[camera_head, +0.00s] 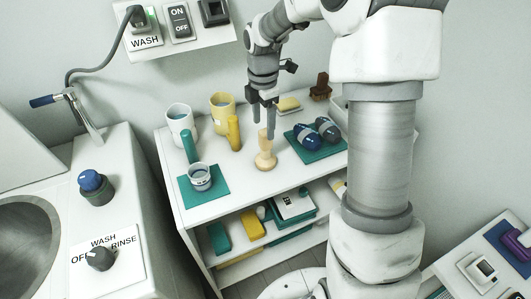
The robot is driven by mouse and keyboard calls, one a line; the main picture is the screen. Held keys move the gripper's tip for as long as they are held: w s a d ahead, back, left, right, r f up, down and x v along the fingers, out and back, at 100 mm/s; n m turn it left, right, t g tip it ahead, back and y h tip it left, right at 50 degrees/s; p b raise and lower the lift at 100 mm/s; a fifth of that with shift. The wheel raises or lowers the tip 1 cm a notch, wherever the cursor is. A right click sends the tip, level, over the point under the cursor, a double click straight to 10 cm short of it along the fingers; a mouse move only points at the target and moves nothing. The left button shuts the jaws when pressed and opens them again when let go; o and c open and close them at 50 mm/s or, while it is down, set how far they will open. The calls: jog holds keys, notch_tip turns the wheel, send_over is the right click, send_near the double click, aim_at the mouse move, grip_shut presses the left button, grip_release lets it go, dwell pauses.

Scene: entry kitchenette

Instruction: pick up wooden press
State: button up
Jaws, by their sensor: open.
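A pale wooden press (265,160) with a round base and a narrower upright handle stands on the white shelf top (232,180). My gripper (262,126) points down right above it, with its fingers apart. The fingertips are at the height of the handle's top in the picture. One finger overlaps the handle's right side; I cannot tell whether they touch. No object is held.
A yellow cylinder (234,133), a yellow mug (222,113) and a white mug (181,126) stand left of the press. A small cup (200,177) sits on a teal mat. Dark blue rounded objects (304,136) lie close on the right. A brown object (321,87) stands behind.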

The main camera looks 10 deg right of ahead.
aim_at(266, 141)
jog(key=f, duration=0.7)
jog(key=shift+w+d+f+b, duration=0.25)
jog(key=shift+d+f+b, duration=0.1)
jog(key=shift+b, duration=0.05)
grip_shut()
dwell(1.1)
